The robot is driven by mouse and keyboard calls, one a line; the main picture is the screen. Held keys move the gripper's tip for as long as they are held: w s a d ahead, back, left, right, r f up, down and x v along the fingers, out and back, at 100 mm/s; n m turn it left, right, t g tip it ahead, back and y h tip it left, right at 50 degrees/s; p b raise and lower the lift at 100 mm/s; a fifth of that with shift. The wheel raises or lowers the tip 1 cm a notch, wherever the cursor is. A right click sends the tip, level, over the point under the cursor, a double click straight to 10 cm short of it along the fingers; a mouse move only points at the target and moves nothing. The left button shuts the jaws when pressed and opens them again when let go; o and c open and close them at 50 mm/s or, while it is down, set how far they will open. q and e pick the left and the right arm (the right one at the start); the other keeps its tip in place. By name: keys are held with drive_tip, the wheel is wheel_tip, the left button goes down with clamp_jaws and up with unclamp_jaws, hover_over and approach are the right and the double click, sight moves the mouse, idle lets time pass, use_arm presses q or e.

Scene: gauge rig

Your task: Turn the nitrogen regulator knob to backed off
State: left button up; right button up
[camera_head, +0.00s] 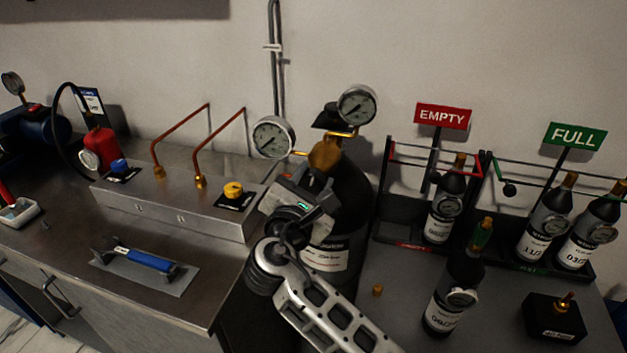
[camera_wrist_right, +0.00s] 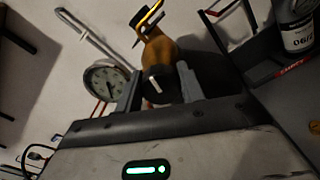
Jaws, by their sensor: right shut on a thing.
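The nitrogen regulator (camera_head: 325,155) is a brass body on top of a large dark cylinder (camera_head: 352,200), with two round dial gauges, one at left (camera_head: 273,137) and one above (camera_head: 357,104). In the right wrist view the brass body (camera_wrist_right: 160,55) shows, and below it the dark knob (camera_wrist_right: 158,84) with a pale mark. My right gripper (camera_wrist_right: 160,88) is shut on the knob, one finger on each side. In the head view my right gripper (camera_head: 312,180) hides the knob. My left gripper is not in view.
A steel box (camera_head: 175,200) with blue and yellow knobs stands at left on the bench, a blue-handled tool (camera_head: 148,260) before it. At right are racks signed EMPTY (camera_head: 442,116) and FULL (camera_head: 576,136), holding dark bottles. One bottle (camera_head: 455,290) stands loose in front.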

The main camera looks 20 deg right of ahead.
drive_tip(key=shift+a+n, duration=0.1)
drive_tip(key=shift+n, duration=1.2)
drive_tip(key=o, duration=1)
drive_tip(key=shift+c, duration=0.2)
